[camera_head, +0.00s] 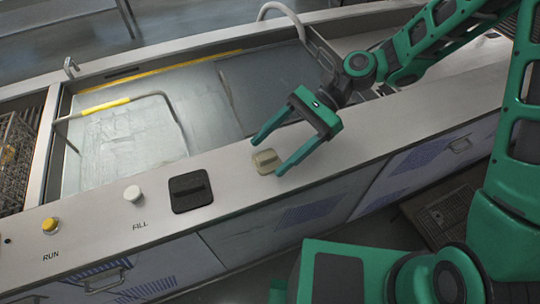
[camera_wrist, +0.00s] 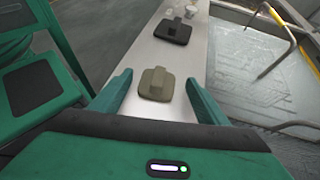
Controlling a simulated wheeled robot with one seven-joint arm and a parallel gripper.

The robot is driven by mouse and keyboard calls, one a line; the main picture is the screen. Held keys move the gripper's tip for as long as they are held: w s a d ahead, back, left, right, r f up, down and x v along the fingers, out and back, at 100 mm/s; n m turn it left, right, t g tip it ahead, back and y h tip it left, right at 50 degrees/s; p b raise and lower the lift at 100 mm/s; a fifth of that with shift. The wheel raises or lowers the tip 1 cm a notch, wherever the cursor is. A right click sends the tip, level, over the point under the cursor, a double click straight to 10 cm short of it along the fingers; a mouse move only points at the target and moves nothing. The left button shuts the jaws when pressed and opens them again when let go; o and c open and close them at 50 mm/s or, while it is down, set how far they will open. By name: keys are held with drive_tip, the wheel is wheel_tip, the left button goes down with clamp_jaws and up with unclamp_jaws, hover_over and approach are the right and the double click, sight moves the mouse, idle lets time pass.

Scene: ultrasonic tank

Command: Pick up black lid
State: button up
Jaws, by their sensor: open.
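The black lid (camera_head: 190,190) is a flat dark square with a raised handle. It lies on the metal counter edge, left of my gripper in the head view. In the wrist view the black lid (camera_wrist: 173,31) lies farther off, beyond a tan lid. The tan lid (camera_head: 266,161) has a similar shape with a raised block. My gripper (camera_head: 268,155) is open and empty, with its fingers on either side of the tan lid in the picture. In the wrist view the tan lid (camera_wrist: 157,84) shows between the spread fingertips; I cannot tell the height above it.
A white FILL knob (camera_head: 133,194) and a yellow RUN button (camera_head: 50,226) stand left of the black lid. The tank (camera_head: 130,140) lies behind the counter strip, with a yellow-sleeved rail (camera_head: 105,105). A wire basket (camera_head: 18,150) is at far left. Bare counter separates the two lids.

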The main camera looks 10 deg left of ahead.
drive_tip(key=shift+s+a+f, duration=0.1)
drive_tip(key=shift+s+a, duration=0.05)
drive_tip(key=c, duration=1.3)
drive_tip(key=shift+c, duration=0.6)
